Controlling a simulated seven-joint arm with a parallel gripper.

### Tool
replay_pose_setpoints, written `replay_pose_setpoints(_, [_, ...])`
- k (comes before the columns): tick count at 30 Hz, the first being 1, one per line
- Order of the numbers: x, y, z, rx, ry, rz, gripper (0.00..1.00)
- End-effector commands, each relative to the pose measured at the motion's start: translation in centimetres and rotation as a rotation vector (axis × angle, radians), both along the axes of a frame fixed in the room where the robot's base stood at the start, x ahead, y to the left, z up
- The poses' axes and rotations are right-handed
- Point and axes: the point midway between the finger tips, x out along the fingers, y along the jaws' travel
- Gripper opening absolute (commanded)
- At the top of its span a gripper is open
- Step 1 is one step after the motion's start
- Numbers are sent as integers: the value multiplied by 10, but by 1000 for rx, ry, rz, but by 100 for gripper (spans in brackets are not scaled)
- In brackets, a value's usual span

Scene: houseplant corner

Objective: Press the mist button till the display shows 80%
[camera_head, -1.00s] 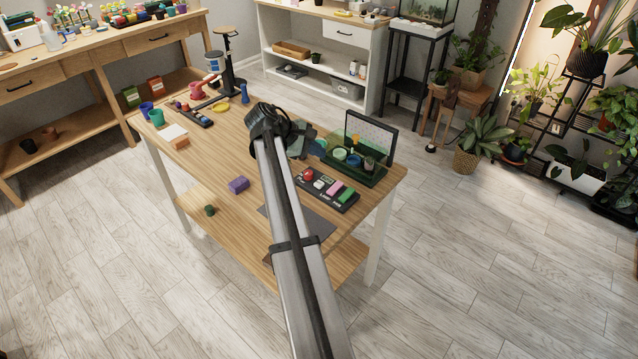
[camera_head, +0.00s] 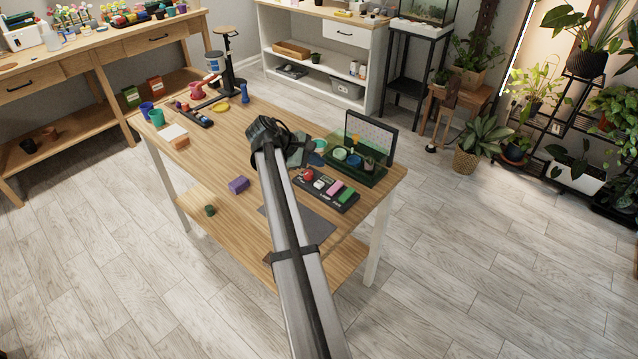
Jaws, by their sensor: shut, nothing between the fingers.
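My gripper (camera_head: 299,157) is a small dark shape at the end of my arm, over the far half of the wooden table, left of the green open-lidded case (camera_head: 372,181). It is shut and empty. A black tray (camera_head: 318,198) in front of it holds a red round piece (camera_head: 307,175) and white, pink and green blocks. I cannot tell whether the red piece is the mist button. I cannot make out a display or any percentage. My arm hides part of the table.
A small dark strip (camera_head: 197,117) with coloured pieces, cups and a black stand are at the far left. Bare wood lies between.

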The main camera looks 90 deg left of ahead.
Motion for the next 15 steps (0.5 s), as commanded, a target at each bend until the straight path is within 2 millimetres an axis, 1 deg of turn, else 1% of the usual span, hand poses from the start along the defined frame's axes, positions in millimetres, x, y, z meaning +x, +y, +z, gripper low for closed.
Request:
replay_pose_setpoints(1, [0, 0, -7, -2, -1, 0, 0])
replay_pose_setpoints(9, [0, 0, -38, -1, 0, 0, 0])
replay_pose_setpoints(15, [0, 0, -49, 0, 0, 0, 0])
